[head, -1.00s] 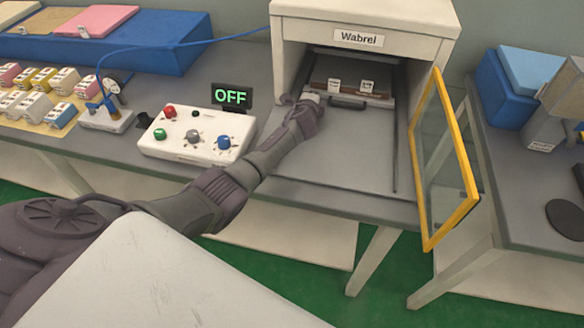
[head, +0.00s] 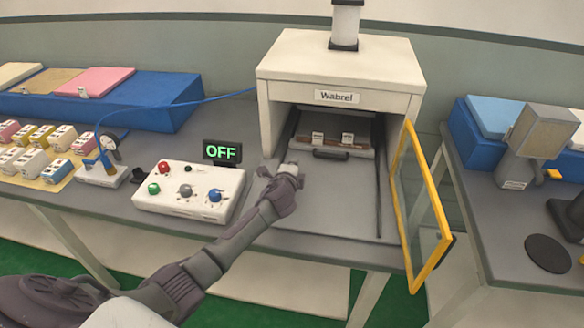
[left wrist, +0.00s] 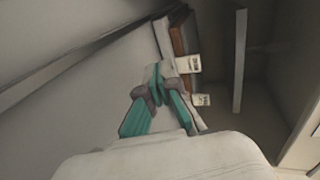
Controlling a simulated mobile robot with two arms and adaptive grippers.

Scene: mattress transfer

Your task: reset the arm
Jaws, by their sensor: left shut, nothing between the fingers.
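My left arm reaches in from the lower left of the head view. Its gripper (head: 290,170) is just in front of the open Wabrel chamber (head: 340,95), near its left side. In the left wrist view the teal fingers (left wrist: 157,78) are shut with nothing between them. The drawer tray (head: 335,135) with a dark handle (head: 331,155) lies inside the chamber, apart from the gripper. Two small labelled items (head: 347,138) sit on it. My right gripper is not in view.
The yellow-framed glass door (head: 440,262) stands open to the right. A control box (head: 187,188) with coloured knobs is left of the gripper, beside an OFF display (head: 222,152). A blue block (head: 110,105) and small white boxes (head: 35,160) are further left.

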